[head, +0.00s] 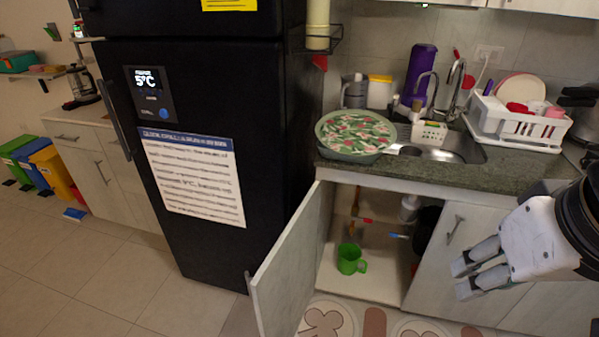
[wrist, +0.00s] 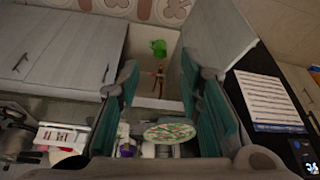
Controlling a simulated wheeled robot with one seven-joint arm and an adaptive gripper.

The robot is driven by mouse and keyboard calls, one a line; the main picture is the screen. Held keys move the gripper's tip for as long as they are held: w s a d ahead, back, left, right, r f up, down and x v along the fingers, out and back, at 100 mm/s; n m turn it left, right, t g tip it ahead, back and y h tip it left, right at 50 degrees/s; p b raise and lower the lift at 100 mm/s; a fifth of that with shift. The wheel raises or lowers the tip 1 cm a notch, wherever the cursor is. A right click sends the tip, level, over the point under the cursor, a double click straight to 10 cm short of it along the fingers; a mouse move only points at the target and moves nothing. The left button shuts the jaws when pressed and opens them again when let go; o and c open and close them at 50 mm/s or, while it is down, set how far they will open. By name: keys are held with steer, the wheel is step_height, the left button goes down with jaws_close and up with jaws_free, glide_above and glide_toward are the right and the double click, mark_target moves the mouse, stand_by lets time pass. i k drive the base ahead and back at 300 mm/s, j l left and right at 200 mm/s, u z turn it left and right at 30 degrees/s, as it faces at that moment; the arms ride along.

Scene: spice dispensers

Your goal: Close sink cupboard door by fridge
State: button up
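The sink cupboard door (head: 291,268) by the fridge stands wide open, swung out toward me, with a metal handle (head: 252,293) on its outer left edge. In the wrist view the same door (wrist: 217,40) is at the upper right. The open cupboard (head: 385,276) shows a green mug (head: 350,259) on its floor and pipes behind. My gripper (head: 462,277) is open and empty, in front of the shut neighbouring cupboard door (head: 457,250), well to the right of the open door. Its two fingers are spread in the wrist view (wrist: 160,102).
The black fridge (head: 255,130) stands left of the open door, close to it. The counter (head: 420,177) above holds a round floral tray (head: 355,132), the sink (head: 452,148) and a white dish rack (head: 520,125). A patterned mat (head: 375,322) lies on the floor before the cupboard.

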mark_target(282, 291)
steer(key=j+z, duration=0.25)
steer(key=j, duration=0.65)
steer(key=j+z, duration=0.25)
steer(key=j, duration=0.65)
steer(key=j+z, duration=0.25)
steer(key=j, duration=0.65)
steer(key=k+j+z, duration=0.15)
steer(key=j, duration=0.15)
steer(key=j+z, duration=0.2)
steer(key=k+j+z, duration=0.15)
steer(key=z, duration=0.25)
steer(key=j, duration=0.1)
